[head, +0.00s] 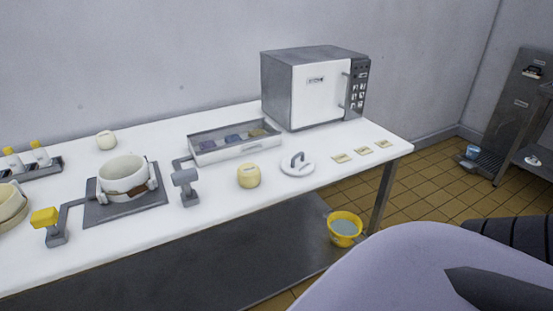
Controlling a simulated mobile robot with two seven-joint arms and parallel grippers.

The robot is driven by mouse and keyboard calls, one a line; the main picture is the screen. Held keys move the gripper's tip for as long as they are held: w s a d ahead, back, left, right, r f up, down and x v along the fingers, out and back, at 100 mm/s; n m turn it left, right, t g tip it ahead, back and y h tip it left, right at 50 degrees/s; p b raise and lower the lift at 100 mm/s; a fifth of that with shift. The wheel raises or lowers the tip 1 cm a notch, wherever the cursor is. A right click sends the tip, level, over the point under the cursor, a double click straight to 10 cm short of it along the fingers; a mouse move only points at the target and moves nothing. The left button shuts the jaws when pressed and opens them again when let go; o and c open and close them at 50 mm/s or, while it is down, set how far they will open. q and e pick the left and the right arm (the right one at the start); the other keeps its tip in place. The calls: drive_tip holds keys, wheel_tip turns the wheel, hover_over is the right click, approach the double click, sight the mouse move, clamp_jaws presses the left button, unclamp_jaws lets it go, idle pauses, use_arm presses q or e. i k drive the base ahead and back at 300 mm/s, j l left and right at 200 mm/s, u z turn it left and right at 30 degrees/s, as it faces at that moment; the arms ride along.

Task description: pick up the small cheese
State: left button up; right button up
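A small round pale yellow lump (249,175) stands on the white table near its front edge, right of the middle of the tabletop; it looks like a cheese. A second, paler and smaller-looking round lump (106,140) sits farther back at the left, behind the white pot. I cannot tell for sure which of the two is the small cheese. Both stand free, with nothing on them. Neither of my grippers can be made out in the head view. A pale lavender rounded part and dark parts at the lower right may be mine.
The white table (334,179) also bears a white pot (121,170) on a dark plate, a grey tray (235,147), a lid (297,167), several small yellow pieces and a microwave (318,85). A yellow bucket (344,229) stands below the right end.

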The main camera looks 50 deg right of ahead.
sight(248, 174)
drive_tip(key=z, duration=1.3)
